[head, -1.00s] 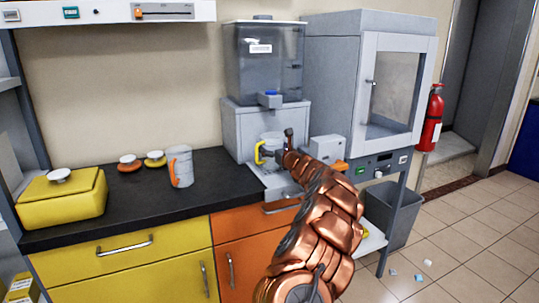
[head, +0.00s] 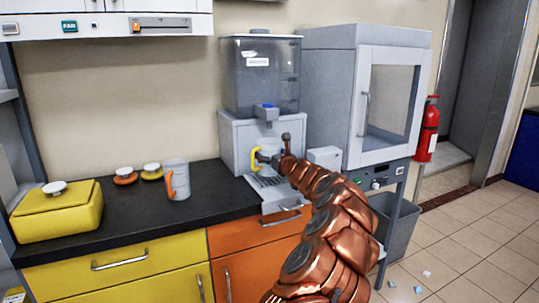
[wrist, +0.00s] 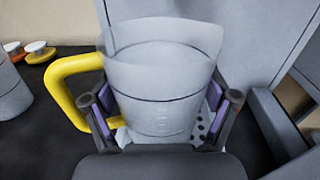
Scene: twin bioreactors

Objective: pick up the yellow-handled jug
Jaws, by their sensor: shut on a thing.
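The yellow-handled jug (head: 267,151) is a pale grey, translucent cup at the dispenser, above its drip tray (head: 268,182). Its yellow handle points left. My gripper (head: 275,158) is at the jug, with the arm reaching in from the lower right. In the wrist view, the jug (wrist: 160,85) stands upright between the two purple-padded fingers of my gripper (wrist: 160,112), which are shut on its body. The handle (wrist: 65,85) lies outside the left finger. The jug hides part of the tray; I cannot tell whether its base touches it.
The water dispenser tank (head: 262,75) and tap (head: 267,114) are above the jug. A grey box (head: 324,157) and a glass-fronted cabinet (head: 385,95) stand right. An orange-handled jug (head: 177,178), several lids and a yellow box (head: 58,210) are on the black counter at left.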

